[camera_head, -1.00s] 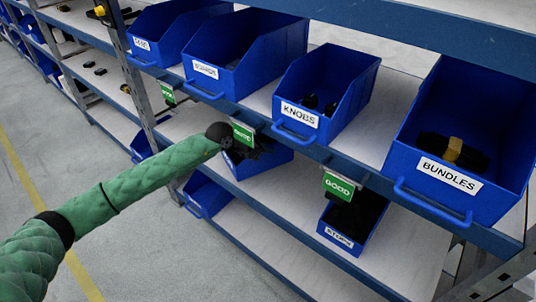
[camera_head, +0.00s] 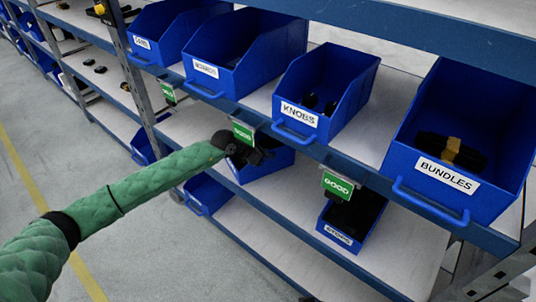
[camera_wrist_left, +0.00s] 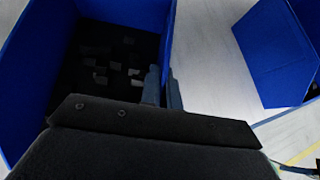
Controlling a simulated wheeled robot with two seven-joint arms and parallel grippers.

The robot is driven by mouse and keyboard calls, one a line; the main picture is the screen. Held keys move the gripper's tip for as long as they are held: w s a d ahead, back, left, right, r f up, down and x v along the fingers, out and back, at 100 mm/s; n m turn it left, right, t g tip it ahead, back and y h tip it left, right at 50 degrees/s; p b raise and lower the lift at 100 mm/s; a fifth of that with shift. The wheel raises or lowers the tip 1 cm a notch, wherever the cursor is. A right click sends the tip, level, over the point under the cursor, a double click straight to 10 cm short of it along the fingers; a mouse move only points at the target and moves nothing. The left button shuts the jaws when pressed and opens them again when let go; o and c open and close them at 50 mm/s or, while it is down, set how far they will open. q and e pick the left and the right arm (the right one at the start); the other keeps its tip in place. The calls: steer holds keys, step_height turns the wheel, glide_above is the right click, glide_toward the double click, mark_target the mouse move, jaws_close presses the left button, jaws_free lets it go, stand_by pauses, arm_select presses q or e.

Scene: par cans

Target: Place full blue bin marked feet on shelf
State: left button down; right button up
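A blue bin (camera_head: 268,166) with dark contents sits at the lower shelf level, under a green sign. Its front label is hidden by my gripper, so I cannot read it. My left gripper (camera_head: 245,155) is at the bin's front, mostly hidden in dark shapes there. In the left wrist view, the bin (camera_wrist_left: 25,75) holds several small dark blocks. There the gripper's fingers (camera_wrist_left: 163,87) stand close together, one on each side of the bin's wall, and look shut on it. The lower shelf (camera_head: 290,200) has bare white surface right of the bin. My right gripper cannot be made out.
Blue bins marked KNOBS (camera_head: 325,95) and BUNDLES (camera_head: 455,180) stand on the upper shelf above. A STOPS bin (camera_head: 350,222) is right on the lower shelf. Green signs (camera_head: 337,186) hang from the upper shelf edge. Another blue bin (camera_head: 207,193) is below left.

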arm_select(q)
steer(key=c, duration=1.6)
jaws_free()
steer(key=shift+c, duration=0.2)
steer(key=shift+r, duration=0.15)
